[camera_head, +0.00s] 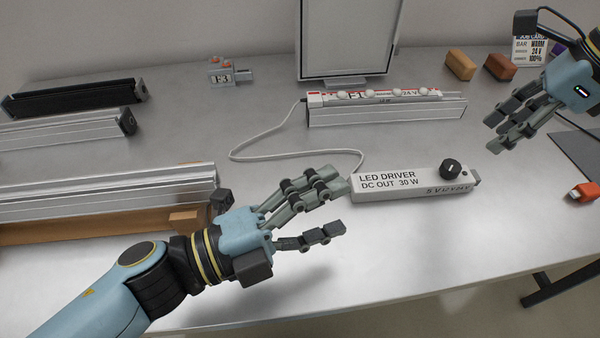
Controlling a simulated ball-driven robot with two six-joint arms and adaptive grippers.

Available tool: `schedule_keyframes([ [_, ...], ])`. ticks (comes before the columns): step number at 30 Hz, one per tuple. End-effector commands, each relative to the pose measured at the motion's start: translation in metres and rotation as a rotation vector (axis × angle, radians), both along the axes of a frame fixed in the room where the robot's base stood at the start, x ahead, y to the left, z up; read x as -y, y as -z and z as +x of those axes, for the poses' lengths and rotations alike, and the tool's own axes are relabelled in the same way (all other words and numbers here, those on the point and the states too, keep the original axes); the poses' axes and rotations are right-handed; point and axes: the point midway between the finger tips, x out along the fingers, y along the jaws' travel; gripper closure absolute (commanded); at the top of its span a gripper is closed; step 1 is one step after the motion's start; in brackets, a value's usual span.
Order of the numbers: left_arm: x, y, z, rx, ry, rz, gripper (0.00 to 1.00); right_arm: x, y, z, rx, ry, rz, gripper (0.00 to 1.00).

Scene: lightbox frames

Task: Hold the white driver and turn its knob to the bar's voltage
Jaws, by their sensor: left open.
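The white LED driver (410,188) lies on the table right of centre, marked "DC OUT 30 W". Its black knob (450,169) stands near its right end, with a light pointer mark. A small voltage scale on the front begins with "5 V"; the rest is hard to read. The LED bar (385,97), labelled "24 V", lies on a metal rail behind. My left gripper (340,208) is open and empty, with its fingertips close to the driver's left end. My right gripper (492,132) is open and empty, behind and above the knob.
A white cable (250,158) curves from the bar to the driver. A job card (530,50) reading "24 V" stands at the back right, near two brown blocks (460,65). Metal rails (130,190) fill the left side. An orange connector (584,191) lies right.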

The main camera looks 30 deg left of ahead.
Motion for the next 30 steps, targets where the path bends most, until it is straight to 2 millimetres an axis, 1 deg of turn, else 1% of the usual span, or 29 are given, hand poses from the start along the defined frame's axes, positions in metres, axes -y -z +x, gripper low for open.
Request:
schedule_keyframes([
  [1,0.0,-0.014,0.031,0.053,0.004,0.01,0.33,0.0,0.0,0.0,0.0,0.0,0.0,0.62],
  [2,0.001,-0.021,0.047,0.079,0.006,0.019,0.33,0.0,0.0,0.0,0.0,0.0,0.0,0.62],
  [3,0.001,-0.031,0.067,0.119,0.012,0.038,0.33,0.0,0.0,0.0,0.0,0.0,0.0,0.62],
  [5,0.002,-0.044,0.094,0.189,0.025,0.097,0.33,0.0,0.0,0.0,0.0,0.0,0.0,0.62],
  [6,0.003,-0.052,0.111,0.251,0.039,0.169,0.33,0.0,0.0,0.0,0.0,0.0,0.0,0.62],
  [7,0.004,-0.055,0.121,0.313,0.056,0.254,0.33,0.0,0.0,0.0,0.0,0.0,0.0,0.62],
  [8,0.005,-0.054,0.128,0.38,0.079,0.361,0.33,0.0,0.0,0.0,0.0,0.0,0.0,0.62],
  [9,0.006,-0.048,0.131,0.455,0.109,0.488,0.33,0.0,0.0,0.0,0.0,0.0,0.0,0.62],
  [12,0.005,-0.028,0.13,0.626,0.194,0.771,0.33,0.0,0.0,0.0,0.0,0.0,0.0,0.62],
  [15,0.0,-0.007,0.124,0.786,0.292,1.018,0.33,0.0,0.0,0.0,0.0,0.0,0.0,0.62],
  [18,-0.007,0.014,0.117,0.928,0.392,1.217,0.33,0.0,0.0,0.0,0.0,0.0,0.0,0.62],
  [21,-0.014,0.03,0.112,1.032,0.475,1.351,0.33,0.0,0.0,0.0,0.0,0.0,0.0,0.62],
  [25,-0.017,0.041,0.109,1.103,0.531,1.432,0.33,0.0,0.0,0.0,0.0,0.0,0.0,0.62],
  [28,-0.013,0.045,0.112,1.118,0.542,1.449,0.33,0.0,0.0,0.0,0.0,0.0,0.0,0.62],
  [30,-0.005,0.049,0.117,1.119,0.541,1.447,0.33,0.0,0.0,0.0,0.0,0.0,0.0,0.62],
])
